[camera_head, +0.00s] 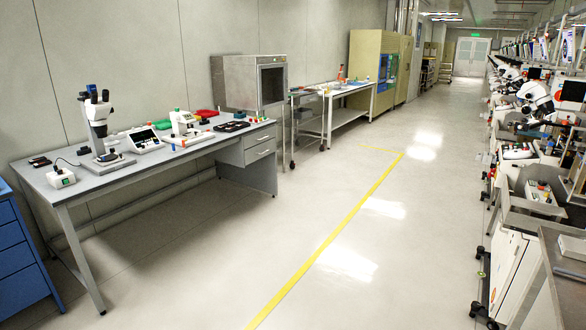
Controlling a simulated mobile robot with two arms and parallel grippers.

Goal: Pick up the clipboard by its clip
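I cannot make out a clipboard or its clip anywhere in the head view. Small items on the grey workbench (88,190) at the left and on the farther table (340,92) are too small to identify for certain. Neither of my grippers shows in this view, and no arm of mine is visible.
On the workbench stand a microscope (97,128), a white box (61,178) and a dark tray (232,126). A blue drawer cabinet (20,255) is at the lower left. Machines (535,105) line the right. The aisle floor with a yellow line (330,240) is clear.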

